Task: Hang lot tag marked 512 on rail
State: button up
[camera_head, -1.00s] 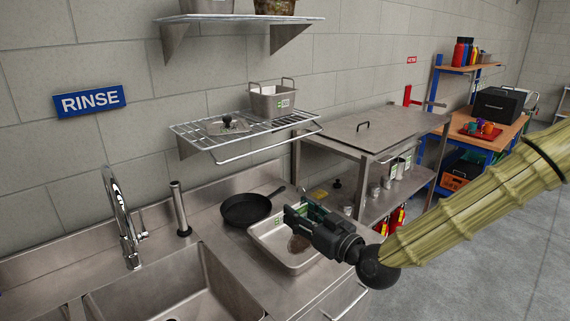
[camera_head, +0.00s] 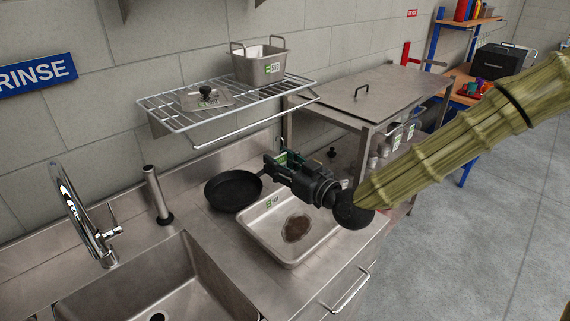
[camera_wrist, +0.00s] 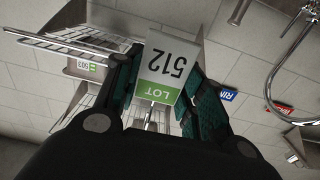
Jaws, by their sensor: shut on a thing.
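My gripper (camera_head: 275,163) is shut on the lot tag (camera_wrist: 167,65), a white card with a green LOT band. In the wrist view, it reads 512 upside down between my fingers (camera_wrist: 158,85). In the head view, my gripper is above the back of the steel tray, below and right of the wire shelf. The rail (camera_head: 255,125) is the metal bar along the shelf's front edge, and my gripper is apart from it. A bar that looks like this rail (camera_wrist: 70,46) also shows at the upper left of the wrist view.
The wire shelf (camera_head: 180,117) holds a tagged steel pot (camera_head: 259,66) and a lid (camera_head: 207,98). Below are a black skillet (camera_head: 233,191), a stained tray (camera_head: 265,230), a tap (camera_head: 80,210) and a sink. A covered steel counter (camera_head: 375,92) stands right of the shelf.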

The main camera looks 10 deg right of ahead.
jog(key=shift+w+a, duration=0.15)
jog(key=shift+w, duration=0.15)
jog(key=shift+w+a+r, duration=0.15)
jog(key=shift+w+a, duration=0.1)
jog(key=shift+a, duration=0.15)
jog(key=f+x, duration=0.2)
jog(key=x, duration=1)
dwell(0.8)
jog(key=shift+s+a+f, duration=0.1)
jog(key=o, duration=1)
jog(key=shift+c, duration=0.2)
